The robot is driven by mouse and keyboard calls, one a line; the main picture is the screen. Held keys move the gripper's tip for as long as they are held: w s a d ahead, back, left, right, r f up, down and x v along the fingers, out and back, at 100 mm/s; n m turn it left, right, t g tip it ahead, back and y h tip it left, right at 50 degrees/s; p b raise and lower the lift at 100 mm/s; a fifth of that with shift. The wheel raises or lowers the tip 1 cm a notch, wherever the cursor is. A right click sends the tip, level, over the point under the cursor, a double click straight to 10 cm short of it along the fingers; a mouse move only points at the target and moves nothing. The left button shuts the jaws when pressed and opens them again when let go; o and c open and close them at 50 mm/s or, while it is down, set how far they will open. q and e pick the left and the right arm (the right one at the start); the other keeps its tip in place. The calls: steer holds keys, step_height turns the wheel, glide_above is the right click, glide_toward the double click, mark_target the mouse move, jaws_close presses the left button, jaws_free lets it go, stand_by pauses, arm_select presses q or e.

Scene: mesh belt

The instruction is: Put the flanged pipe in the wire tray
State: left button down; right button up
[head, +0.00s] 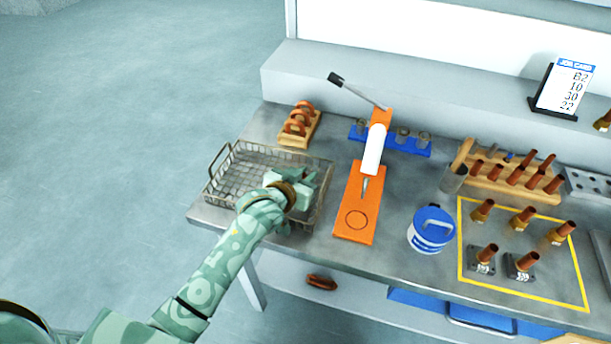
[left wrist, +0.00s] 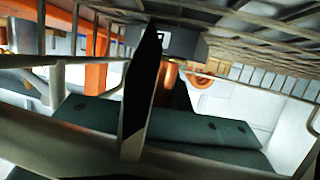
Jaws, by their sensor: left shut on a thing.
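The wire tray (head: 235,170) is a grey mesh basket at the left end of the bench in the head view; its mesh also fills the upper right of the left wrist view (left wrist: 260,35). My left gripper (head: 304,182) is at the tray's right part, seen from above and behind. It is shut on the flanged pipe, whose grey labelled flange (left wrist: 176,42) and copper-coloured tube show in the left wrist view, partly behind a dark finger. The flange appears close to the mesh; I cannot tell whether it touches. The head view hides the pipe behind the gripper. My right gripper is not in view.
An orange press (head: 358,205) stands just right of the tray. A wooden ring holder (head: 300,127) is behind it. A blue-white tub (head: 431,230), a yellow-outlined area (head: 520,285) with several copper-coloured pieces and a wooden rack (head: 500,178) are further right. The tray's left part looks empty.

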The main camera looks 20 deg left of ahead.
arm_select(q)
steer(key=shift+r, duration=0.1)
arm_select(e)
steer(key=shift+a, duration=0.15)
arm_select(q)
steer(key=c, duration=1.3)
jaws_free()
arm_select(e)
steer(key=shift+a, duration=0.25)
arm_select(q)
steer(key=shift+s, duration=0.15)
steer(key=p+v, duration=0.3)
steer(key=v, duration=0.8)
steer(key=shift+s+a+r, duration=0.1)
steer(key=shift+s+r, duration=0.05)
steer(key=shift+s, duration=0.25)
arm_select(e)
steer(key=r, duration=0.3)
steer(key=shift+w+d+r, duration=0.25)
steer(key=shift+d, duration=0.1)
